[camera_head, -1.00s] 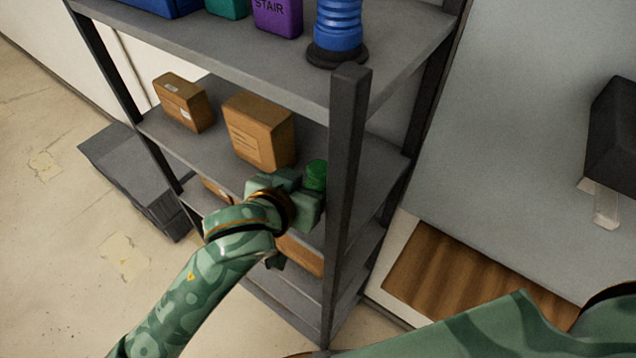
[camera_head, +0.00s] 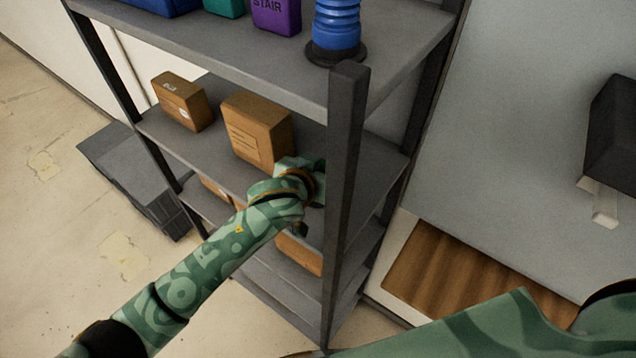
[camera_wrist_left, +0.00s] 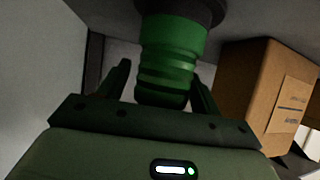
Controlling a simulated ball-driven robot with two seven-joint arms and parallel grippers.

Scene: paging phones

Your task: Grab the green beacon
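The green beacon (camera_wrist_left: 170,60) shows in the left wrist view as a ribbed green cylinder on a dark round base. It appears upside down there, with its base at the picture's top. My left gripper (camera_wrist_left: 160,78) is open, with one finger on each side of the beacon's end. A gap shows between the left-hand finger and the beacon. In the head view my left gripper (camera_head: 312,178) reaches into the middle shelf beside the front post, and I cannot make out the beacon behind it. My right gripper is out of view; only part of that arm shows.
A brown box (camera_head: 257,132) stands close left of my left gripper, and another box (camera_head: 183,101) farther left. The shelf's dark front post (camera_head: 344,170) is close on the right. A blue ribbed object (camera_head: 336,30) stands on the shelf above.

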